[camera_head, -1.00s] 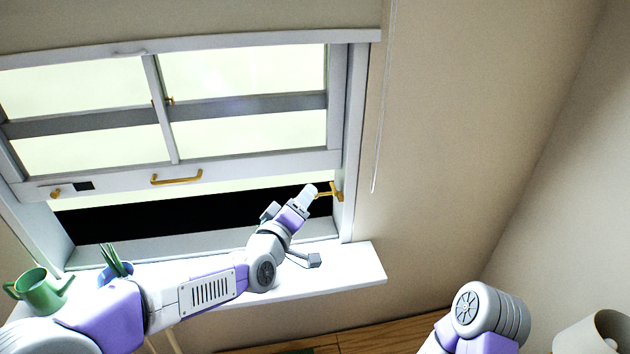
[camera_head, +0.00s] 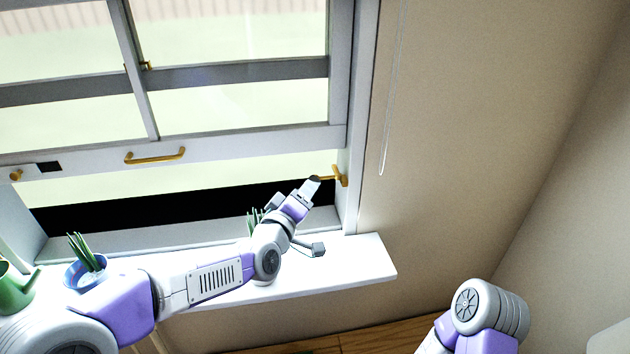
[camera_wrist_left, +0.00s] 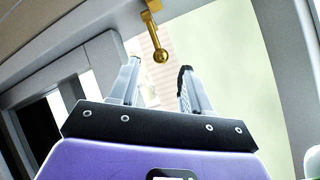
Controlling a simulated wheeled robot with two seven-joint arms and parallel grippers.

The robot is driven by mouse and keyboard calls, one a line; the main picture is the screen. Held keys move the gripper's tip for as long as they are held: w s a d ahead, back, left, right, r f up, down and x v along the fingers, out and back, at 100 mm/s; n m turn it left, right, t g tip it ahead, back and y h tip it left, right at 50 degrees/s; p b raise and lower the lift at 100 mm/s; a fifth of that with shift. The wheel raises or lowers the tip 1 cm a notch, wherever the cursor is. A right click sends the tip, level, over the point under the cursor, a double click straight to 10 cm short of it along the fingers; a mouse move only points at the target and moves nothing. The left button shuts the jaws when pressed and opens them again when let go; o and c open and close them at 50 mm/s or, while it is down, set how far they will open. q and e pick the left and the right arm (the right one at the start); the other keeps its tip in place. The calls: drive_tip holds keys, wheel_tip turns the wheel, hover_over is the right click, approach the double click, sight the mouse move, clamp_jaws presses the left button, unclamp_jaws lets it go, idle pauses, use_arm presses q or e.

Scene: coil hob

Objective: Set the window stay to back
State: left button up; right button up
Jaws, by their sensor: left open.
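The window stay (camera_head: 340,177) is a brass lever on the right side of the window frame. In the left wrist view it is a brass arm (camera_wrist_left: 153,30) ending in a ball knob, hanging down from a bracket. My left gripper (camera_head: 314,182) is just left of the stay in the head view. In the left wrist view the left gripper (camera_wrist_left: 160,76) is open and empty. The ball lies just beyond the fingertips, between their lines; contact cannot be told. My right gripper is out of view.
The sash window (camera_head: 230,152) is raised, with a brass handle (camera_head: 155,156) on its lower rail. On the white sill (camera_head: 350,262) are a green watering can (camera_head: 14,290) and a blue plant pot (camera_head: 80,272). More green leaves show behind my left wrist. A cord (camera_head: 391,110) hangs right of the window.

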use_arm(q)
drive_tip(key=x, duration=0.6)
drive_tip(key=shift+s, duration=0.1)
clamp_jaws()
